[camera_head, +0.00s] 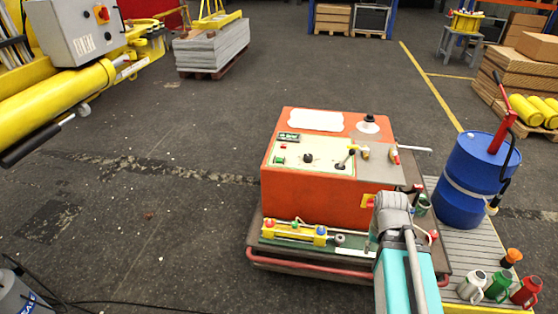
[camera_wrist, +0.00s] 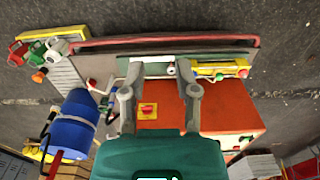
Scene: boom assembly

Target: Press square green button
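The square green button (camera_head: 279,159) sits on the cream control panel at the left of the orange cabinet's (camera_head: 315,200) top, in the head view. A small red button (camera_head: 284,146) is just behind it, and a black knob (camera_head: 308,158) is to its right. My gripper is at the cabinet's front right side, well to the right of the button and apart from it; its fingertips are hard to make out in the head view. In the wrist view my gripper (camera_wrist: 158,75) is open, its two fingers wide apart with nothing between them.
A yellow cylinder (camera_head: 295,232) lies on the front ledge. A red-and-yellow switch (camera_wrist: 148,110) is on the cabinet's front. A blue drum (camera_head: 468,180) stands at right. Floor left of the cabinet is clear.

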